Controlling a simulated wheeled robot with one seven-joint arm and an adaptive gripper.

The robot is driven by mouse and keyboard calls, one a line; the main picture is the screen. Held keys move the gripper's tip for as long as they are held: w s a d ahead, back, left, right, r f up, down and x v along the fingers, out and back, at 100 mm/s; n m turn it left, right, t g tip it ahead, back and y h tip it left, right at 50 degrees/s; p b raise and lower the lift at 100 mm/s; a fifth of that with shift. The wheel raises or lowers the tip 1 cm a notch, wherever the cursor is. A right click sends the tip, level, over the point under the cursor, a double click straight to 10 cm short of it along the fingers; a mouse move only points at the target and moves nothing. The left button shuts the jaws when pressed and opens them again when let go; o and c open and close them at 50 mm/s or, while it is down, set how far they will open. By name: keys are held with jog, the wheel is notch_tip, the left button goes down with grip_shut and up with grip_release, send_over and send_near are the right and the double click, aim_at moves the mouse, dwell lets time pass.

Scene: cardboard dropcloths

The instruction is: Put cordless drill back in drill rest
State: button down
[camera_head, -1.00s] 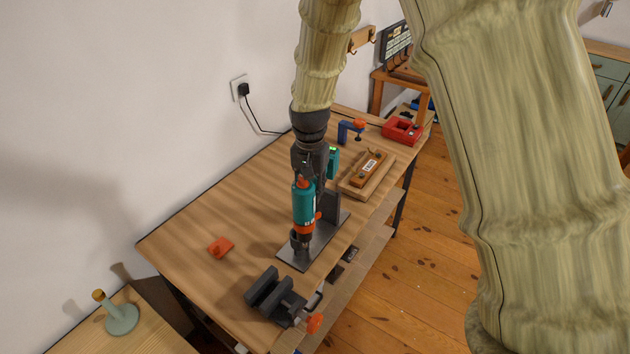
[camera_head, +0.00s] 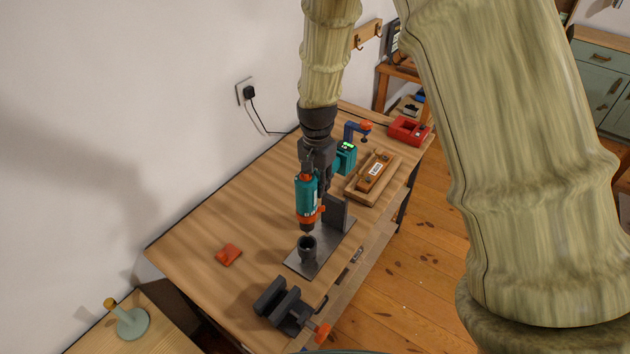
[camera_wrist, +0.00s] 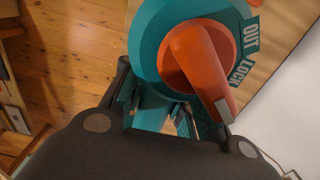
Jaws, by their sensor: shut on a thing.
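The teal and orange cordless drill (camera_head: 307,196) is held by my gripper (camera_head: 325,172) above the workbench, its nose pointing down. The drill rest (camera_head: 308,262) is a dark metal plate with an upright and a short round cup (camera_head: 307,248). The drill's tip shows just above the cup in the head view, apart from it or barely at its rim; I cannot tell which. In the wrist view, my gripper's fingers (camera_wrist: 170,112) close around the teal drill grip, with the drill's round back end and orange lever (camera_wrist: 200,65) beyond.
On the workbench (camera_head: 215,215) are a dark vise (camera_head: 283,305) in front, an orange piece (camera_head: 229,255) at left, a wooden tray (camera_head: 373,178), a blue clamp (camera_head: 353,132) and a red case (camera_head: 408,130) behind. A wall stands along the left.

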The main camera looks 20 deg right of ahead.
jog(key=shift+a, duration=0.1)
jog(key=shift+f, duration=0.2)
jog(key=shift+f+b, duration=0.5)
jog(key=shift+f, duration=0.8)
dwell(1.5)
jog(key=shift+f+b, duration=1.9)
jog(key=shift+f, duration=2.45)
jog(key=c, duration=1.1)
grip_release()
jog(key=shift+s, duration=0.1)
jog(key=shift+o, duration=0.2)
